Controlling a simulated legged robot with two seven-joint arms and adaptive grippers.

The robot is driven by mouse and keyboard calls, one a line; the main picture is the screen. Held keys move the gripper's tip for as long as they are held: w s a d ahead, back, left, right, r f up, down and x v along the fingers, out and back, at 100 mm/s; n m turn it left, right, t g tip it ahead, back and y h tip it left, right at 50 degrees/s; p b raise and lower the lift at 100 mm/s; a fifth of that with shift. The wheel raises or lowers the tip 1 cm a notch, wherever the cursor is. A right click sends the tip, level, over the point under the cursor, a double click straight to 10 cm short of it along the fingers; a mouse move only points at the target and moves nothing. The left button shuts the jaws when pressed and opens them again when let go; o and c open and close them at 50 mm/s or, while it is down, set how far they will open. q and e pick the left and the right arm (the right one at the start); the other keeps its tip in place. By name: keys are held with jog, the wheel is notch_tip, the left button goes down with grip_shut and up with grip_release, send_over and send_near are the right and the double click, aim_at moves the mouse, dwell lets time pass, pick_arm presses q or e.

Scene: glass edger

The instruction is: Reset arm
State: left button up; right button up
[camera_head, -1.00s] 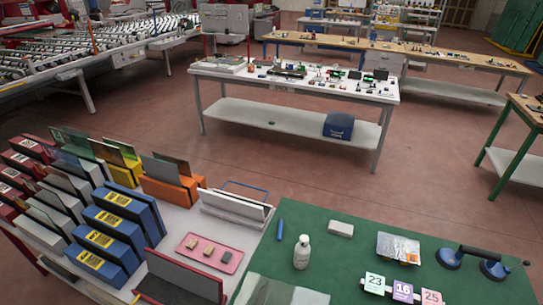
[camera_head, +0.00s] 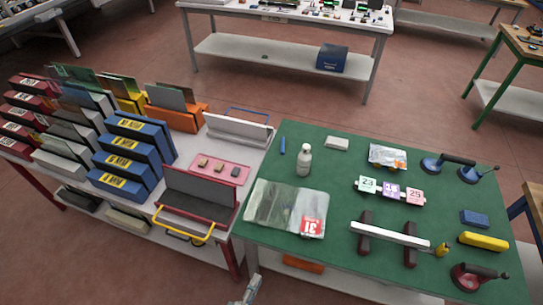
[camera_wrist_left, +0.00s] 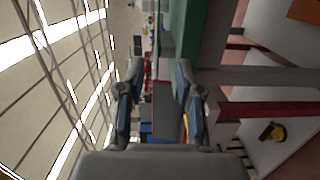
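My left gripper (camera_head: 251,288) shows only as a small grey piece at the bottom edge of the head view, in front of the gap between the two tables. In the left wrist view my left gripper (camera_wrist_left: 158,80) has its two fingers spread apart with nothing between them, so it is open and empty. Beyond the fingers, the green table edge (camera_wrist_left: 205,45) runs along the right side of the gap. My right gripper shows in neither view.
The green table (camera_head: 330,268) holds a glass sheet (camera_head: 280,207), white bottle (camera_head: 303,160), number tags (camera_head: 391,190), suction cups (camera_head: 448,164) and a rail on dark supports (camera_head: 389,234). Left, a white table (camera_head: 190,145) carries colored racks and a yellow-handled holder (camera_head: 184,222). Red floor (camera_head: 420,90) lies beyond.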

pick_arm(q)
jog(key=s+a+f+m+g+y, duration=0.1)
jog(key=s+a+f+m+g, duration=0.15)
jog(key=f, duration=0.85)
jog(key=s+a+f+m+g+y, duration=0.1)
jog(key=s+a+f+m+g, duration=0.2)
jog(key=f, duration=0.7)
jog(key=s+a+f+m+g+y, duration=0.1)
jog(key=a+f+m+g+y, duration=0.2)
jog(key=f, duration=0.8)
jog(key=s+a+f+m+g+y, duration=0.1)
jog(key=s+a+f+m+g, duration=0.2)
jog(key=s+f, duration=0.3)
jog(key=s+a+f+m+g+y, duration=0.1)
jog(key=s+a+f+m+g, duration=0.2)
jog(key=s+a+f, duration=0.3)
jog(key=shift+s+a+f+m, duration=0.25)
jog(key=shift+s+f+m, duration=0.3)
jog(key=shift+s, duration=1.8)
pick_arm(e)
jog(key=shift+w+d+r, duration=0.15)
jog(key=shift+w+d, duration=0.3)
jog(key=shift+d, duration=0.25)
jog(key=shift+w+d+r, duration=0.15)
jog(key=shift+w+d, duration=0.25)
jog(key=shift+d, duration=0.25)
